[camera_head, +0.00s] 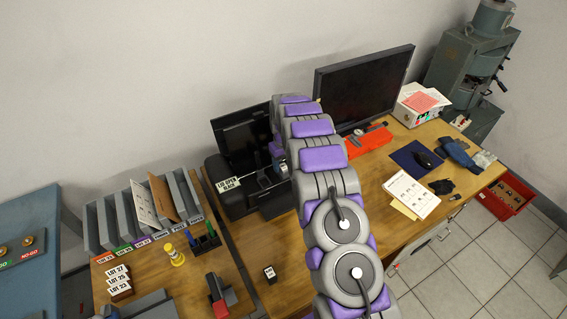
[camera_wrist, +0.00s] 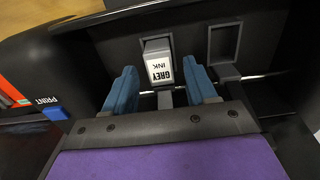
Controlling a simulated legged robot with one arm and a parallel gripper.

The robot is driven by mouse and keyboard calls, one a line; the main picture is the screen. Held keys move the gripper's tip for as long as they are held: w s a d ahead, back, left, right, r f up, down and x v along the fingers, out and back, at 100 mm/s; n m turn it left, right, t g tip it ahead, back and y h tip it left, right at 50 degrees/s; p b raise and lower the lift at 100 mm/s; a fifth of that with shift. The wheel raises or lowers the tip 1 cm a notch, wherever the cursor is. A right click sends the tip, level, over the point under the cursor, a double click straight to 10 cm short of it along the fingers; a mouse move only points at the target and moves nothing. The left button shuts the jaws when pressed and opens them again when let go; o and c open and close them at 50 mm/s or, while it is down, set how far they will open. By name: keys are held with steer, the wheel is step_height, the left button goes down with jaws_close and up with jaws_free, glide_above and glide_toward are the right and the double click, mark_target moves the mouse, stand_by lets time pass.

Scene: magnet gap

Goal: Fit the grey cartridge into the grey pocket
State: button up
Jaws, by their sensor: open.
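The grey cartridge (camera_wrist: 160,66), labelled "GREY INK", is at the left of two pockets inside the black printer in the wrist view. I cannot tell how deep it sits. My gripper (camera_wrist: 162,82) is open, with one blue finger on each side of the cartridge and a visible gap to both. The right pocket (camera_wrist: 223,42) looks empty, with a grey tab below it. In the head view my gripper (camera_head: 277,160) reaches into the open printer (camera_head: 236,199), and my arm hides much of it; the cartridge cannot be made out there.
A small block with a white label (camera_head: 269,272) stands on the desk in front of the printer. A monitor (camera_head: 362,88) and an orange-red box (camera_head: 366,140) are right of my arm. Upright file holders (camera_head: 125,216) stand at the left. A blue PRINT button (camera_wrist: 55,112) shows on the printer.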

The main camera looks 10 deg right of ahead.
mark_target(284, 167)
steer(key=shift+r, duration=0.1)
step_height(284, 167, up, 12)
steer(key=p, duration=0.2)
steer(key=s+r, duration=1)
steer(key=s+r+m+g, duration=0.1)
steer(key=s+r, duration=0.4)
steer(key=s, duration=0.8)
steer(key=s+r+m, duration=0.2)
steer(key=s+r, duration=0.2)
steer(key=s, duration=1)
steer(key=s+f, duration=0.2)
steer(key=s, duration=1.3)
steer(key=shift+s+m+g, duration=0.3)
steer(key=shift+s+g, duration=0.1)
